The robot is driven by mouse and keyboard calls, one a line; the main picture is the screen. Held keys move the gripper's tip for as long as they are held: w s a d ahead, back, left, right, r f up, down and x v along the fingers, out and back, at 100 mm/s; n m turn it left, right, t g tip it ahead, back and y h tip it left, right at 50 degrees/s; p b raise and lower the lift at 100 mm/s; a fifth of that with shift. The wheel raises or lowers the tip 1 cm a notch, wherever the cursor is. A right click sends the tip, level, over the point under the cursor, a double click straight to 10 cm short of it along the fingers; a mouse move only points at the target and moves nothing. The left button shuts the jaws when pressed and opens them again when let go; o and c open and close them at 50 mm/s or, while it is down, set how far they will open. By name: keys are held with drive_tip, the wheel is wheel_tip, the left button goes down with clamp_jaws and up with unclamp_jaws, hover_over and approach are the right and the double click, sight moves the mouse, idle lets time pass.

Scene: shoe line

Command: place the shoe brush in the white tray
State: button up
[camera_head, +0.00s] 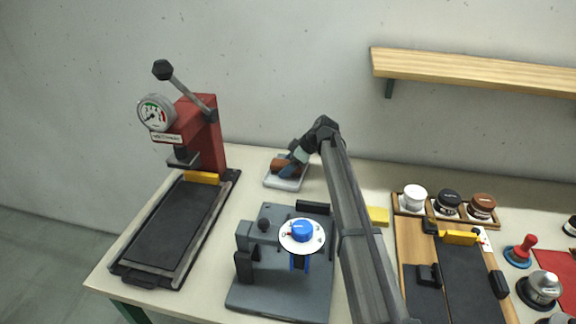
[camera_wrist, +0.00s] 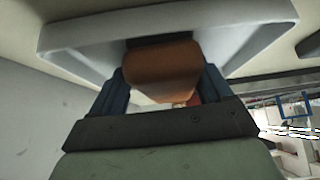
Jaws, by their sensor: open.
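The white tray (camera_head: 284,186) stands on the table near the back wall, left of the picture's middle. The shoe brush (camera_head: 280,165), with a brown wooden back, is in the tray in the head view, partly hidden by my gripper (camera_head: 288,171). In the wrist view, the brush (camera_wrist: 162,66) lies between the two blue fingers of my gripper (camera_wrist: 163,84), its dark bristle side towards the floor of the tray (camera_wrist: 75,38). My gripper is open around the brush. Whether a finger still touches the brush, I cannot tell.
A red press (camera_head: 203,135) with a gauge stands to the left. A grey fixture with a blue knob (camera_head: 302,231) stands in front of the tray. Polish jars (camera_head: 448,201) stand to the right. A wooden shelf (camera_head: 470,70) hangs on the wall.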

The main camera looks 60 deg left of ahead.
drive_tip(key=shift+d+f, duration=0.2)
drive_tip(key=shift+f, duration=0.05)
drive_tip(key=shift+r, duration=0.45)
drive_tip(key=v, duration=1.2)
drive_tip(key=shift+r, duration=0.3)
drive_tip(key=shift+a, duration=0.1)
